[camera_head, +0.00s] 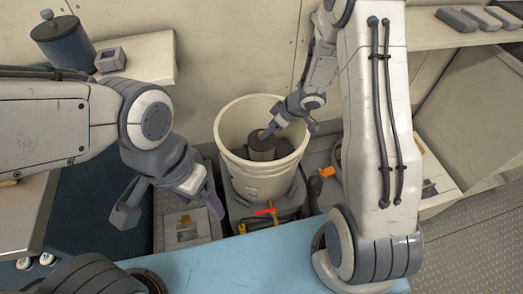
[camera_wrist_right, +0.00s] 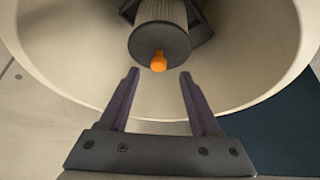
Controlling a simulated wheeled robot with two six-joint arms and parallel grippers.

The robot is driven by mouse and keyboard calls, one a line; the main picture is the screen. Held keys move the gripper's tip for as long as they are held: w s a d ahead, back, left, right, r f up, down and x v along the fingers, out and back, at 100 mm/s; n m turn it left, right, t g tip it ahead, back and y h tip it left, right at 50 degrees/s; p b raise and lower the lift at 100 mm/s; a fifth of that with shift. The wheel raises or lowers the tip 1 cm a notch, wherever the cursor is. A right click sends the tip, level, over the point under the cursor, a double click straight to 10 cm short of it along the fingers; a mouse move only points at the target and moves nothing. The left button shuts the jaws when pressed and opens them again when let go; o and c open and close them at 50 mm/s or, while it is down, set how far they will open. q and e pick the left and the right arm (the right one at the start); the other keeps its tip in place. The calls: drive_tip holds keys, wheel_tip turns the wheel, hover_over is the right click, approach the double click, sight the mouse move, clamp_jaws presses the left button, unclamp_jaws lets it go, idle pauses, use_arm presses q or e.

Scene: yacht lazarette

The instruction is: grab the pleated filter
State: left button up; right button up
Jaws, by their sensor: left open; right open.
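The pleated filter (camera_head: 262,148) stands in a cream bucket (camera_head: 233,163), with a dark round cap and an orange knob; its ribbed side (camera_wrist_right: 162,12) shows in the right wrist view. My right gripper (camera_wrist_right: 159,74) is open and empty, pointing into the bucket. In that view the orange knob (camera_wrist_right: 158,62) lies just beyond and between its fingertips, with no contact visible. In the head view the right gripper (camera_head: 268,131) is over the cap, and its fingers are partly hidden. My left gripper (camera_head: 170,211) is open and empty, left of the bucket.
A blue surface (camera_head: 240,262) lies in front. A dark blue lidded canister (camera_head: 64,45) and a small grey box (camera_head: 110,59) sit on the left shelf. Several grey blocks (camera_head: 480,18) lie on the right shelf. The bucket wall surrounds the filter.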

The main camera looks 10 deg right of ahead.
sight(265, 140)
drive_tip(key=b+x, duration=0.1)
drive_tip(key=x, duration=0.2)
drive_tip(key=shift+w+f, duration=0.1)
drive_tip(key=shift+f, duration=0.15)
drive_tip(key=shift+d+r, duration=0.1)
clamp_jaws()
idle(1.0)
